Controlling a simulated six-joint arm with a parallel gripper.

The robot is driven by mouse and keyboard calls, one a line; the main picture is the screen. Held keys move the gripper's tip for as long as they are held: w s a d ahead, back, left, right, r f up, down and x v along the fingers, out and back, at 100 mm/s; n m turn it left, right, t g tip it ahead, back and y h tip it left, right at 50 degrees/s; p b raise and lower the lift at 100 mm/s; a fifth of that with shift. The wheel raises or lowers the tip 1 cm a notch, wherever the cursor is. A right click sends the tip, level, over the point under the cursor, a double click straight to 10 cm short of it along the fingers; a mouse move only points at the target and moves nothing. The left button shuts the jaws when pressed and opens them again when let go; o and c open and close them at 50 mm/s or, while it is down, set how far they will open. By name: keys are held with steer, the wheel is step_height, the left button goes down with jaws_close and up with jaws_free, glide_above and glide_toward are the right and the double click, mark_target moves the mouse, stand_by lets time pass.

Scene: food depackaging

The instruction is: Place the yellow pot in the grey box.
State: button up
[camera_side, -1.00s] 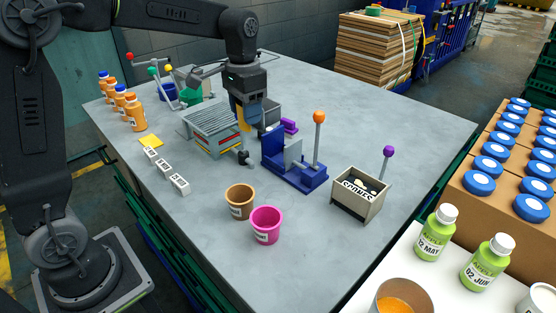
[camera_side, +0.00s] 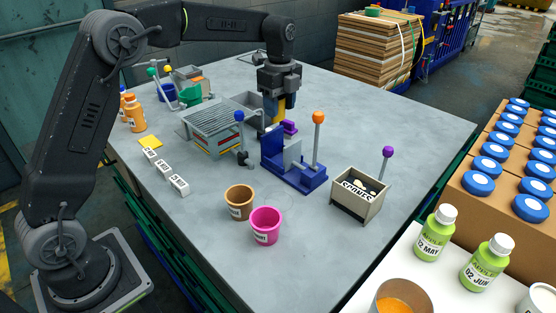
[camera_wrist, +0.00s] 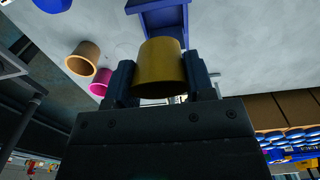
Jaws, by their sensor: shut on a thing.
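The yellow pot (camera_side: 279,116) is held between the fingers of my gripper (camera_side: 278,104), which is shut on it. In the wrist view the pot (camera_wrist: 160,66) fills the space between the two dark fingers (camera_wrist: 161,82). My gripper is above the far middle of the table, just right of a grey box (camera_side: 248,98) that stands behind the slatted machine. The pot is beside this box in the side view, not inside it. Its exact height above the table is hard to tell, and my gripper hides part of the area behind.
A blue fixture (camera_side: 294,165) with an orange-knobbed lever stands in front of the pot, beside a purple piece (camera_side: 289,128). The slatted machine (camera_side: 217,121) has a blue-knobbed lever. Brown (camera_side: 239,203) and pink (camera_side: 265,226) pots and a labelled bin (camera_side: 357,194) stand nearer. The right rear table is clear.

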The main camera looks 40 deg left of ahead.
steer(key=shift+f, duration=1.3)
step_height(320, 180, down, 10)
steer(key=shift+r, duration=0.2)
steer(key=shift+f, duration=0.15)
steer(key=o, duration=1.1)
steer(key=shift+c, duration=0.2)
